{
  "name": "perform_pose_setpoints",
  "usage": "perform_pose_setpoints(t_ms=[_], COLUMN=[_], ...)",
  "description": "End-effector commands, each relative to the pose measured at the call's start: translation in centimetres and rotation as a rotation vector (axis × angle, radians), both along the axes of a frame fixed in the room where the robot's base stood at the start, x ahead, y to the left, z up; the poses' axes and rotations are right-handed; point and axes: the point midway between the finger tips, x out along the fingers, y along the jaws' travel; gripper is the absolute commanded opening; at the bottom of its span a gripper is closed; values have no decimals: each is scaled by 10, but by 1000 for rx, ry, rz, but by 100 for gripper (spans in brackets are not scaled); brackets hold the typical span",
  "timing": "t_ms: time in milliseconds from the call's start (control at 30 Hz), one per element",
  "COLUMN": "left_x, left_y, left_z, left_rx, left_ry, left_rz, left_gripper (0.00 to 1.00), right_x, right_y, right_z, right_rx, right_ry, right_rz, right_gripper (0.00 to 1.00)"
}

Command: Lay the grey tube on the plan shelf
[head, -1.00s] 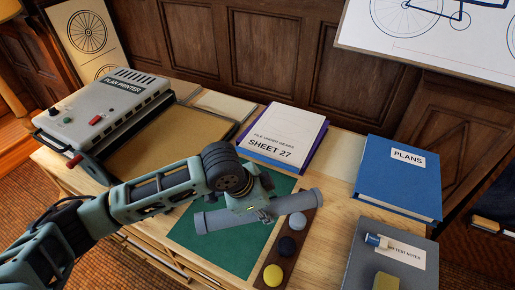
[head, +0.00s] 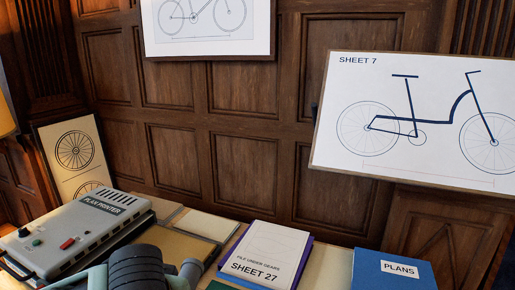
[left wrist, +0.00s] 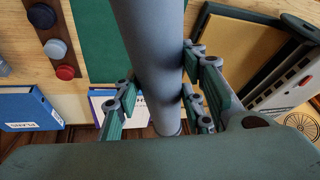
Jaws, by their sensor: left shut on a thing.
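The grey tube (left wrist: 150,50) runs lengthwise through the left wrist view. My left gripper (left wrist: 162,95) is shut on it, with the finger pads on both sides of the tube. In the head view a short end of the tube (head: 190,272) shows at the bottom edge, beside the dark wrist joint of my left arm. The rest of the tube and the fingers are cut off below that picture. I cannot make out a plan shelf in either view. My right gripper is not in view.
The desk holds the plan printer (head: 80,235), a white-and-purple Sheet 27 book (head: 268,250) and a blue Plans binder (head: 385,272). A green mat (left wrist: 100,35) and a wooden strip with round buttons (left wrist: 45,40) lie below. A Sheet 7 board (head: 420,125) hangs on the panelled wall.

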Motion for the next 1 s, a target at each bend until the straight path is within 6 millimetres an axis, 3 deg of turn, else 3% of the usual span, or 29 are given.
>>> perform_pose_setpoints(t_ms=[200, 667, 833, 1000], left_x=[-5, -3, 12, 34], left_y=[17, 14, -11, -63], left_z=[13, 9, -19, -59], left_rx=[0, -3, -9, -4], left_ry=[0, 4, 19, 23], left_rz=[123, 115, -16, -249], left_gripper=[7, 7, 7, 7], right_x=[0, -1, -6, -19], right_y=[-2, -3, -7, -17], right_z=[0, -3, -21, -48], right_rx=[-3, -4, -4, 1], right_ry=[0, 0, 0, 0], right_rz=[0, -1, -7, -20], right_gripper=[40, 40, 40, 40])
